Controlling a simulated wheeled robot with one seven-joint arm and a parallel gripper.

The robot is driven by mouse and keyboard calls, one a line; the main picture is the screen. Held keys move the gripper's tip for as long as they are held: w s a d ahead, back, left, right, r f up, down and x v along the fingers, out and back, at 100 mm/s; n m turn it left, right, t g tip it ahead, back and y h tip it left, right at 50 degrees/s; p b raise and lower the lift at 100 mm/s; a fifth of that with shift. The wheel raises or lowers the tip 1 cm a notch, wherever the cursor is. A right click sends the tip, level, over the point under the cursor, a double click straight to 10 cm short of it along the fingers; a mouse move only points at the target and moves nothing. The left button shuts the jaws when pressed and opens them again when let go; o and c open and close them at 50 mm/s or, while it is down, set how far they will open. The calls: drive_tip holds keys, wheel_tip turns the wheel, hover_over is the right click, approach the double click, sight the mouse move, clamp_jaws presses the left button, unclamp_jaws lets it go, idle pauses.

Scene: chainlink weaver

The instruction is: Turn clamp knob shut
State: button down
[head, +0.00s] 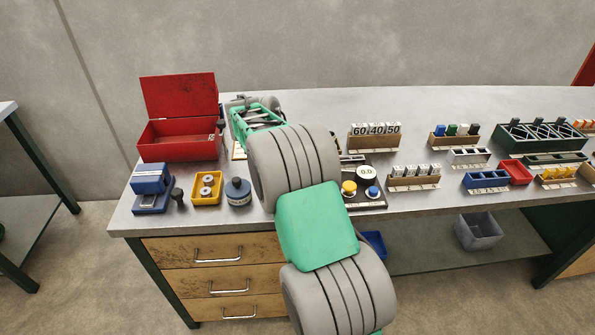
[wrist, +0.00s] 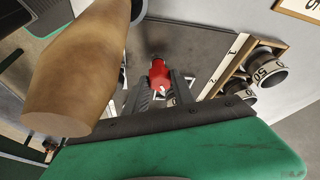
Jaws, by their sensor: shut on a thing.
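A red knob (wrist: 158,74), which looks like the clamp knob, shows in the wrist view between the two dark fingers of my gripper (wrist: 160,86). My gripper is shut on it. The clamp's body is not clear behind the fingers. In the head view my arm covers the spot, so the knob and the fingertips are hidden there. How far the knob is turned I cannot tell.
A large wooden cylinder (wrist: 72,70) stands close on the left in the wrist view. Rings marked with numbers (wrist: 267,72) are on the right. An open red box (head: 180,140), a yellow tray (head: 207,188) and a board with a yellow button (head: 349,188) flank my arm.

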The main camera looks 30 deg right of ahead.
drive_tip(key=c, duration=1.1)
unclamp_jaws()
drive_tip(key=shift+o, duration=0.2)
drive_tip(key=v, duration=0.7)
drive_tip(key=shift+r+p, duration=0.3)
drive_tip(key=shift+r, duration=0.1)
drive_tip(key=shift+a, duration=0.1)
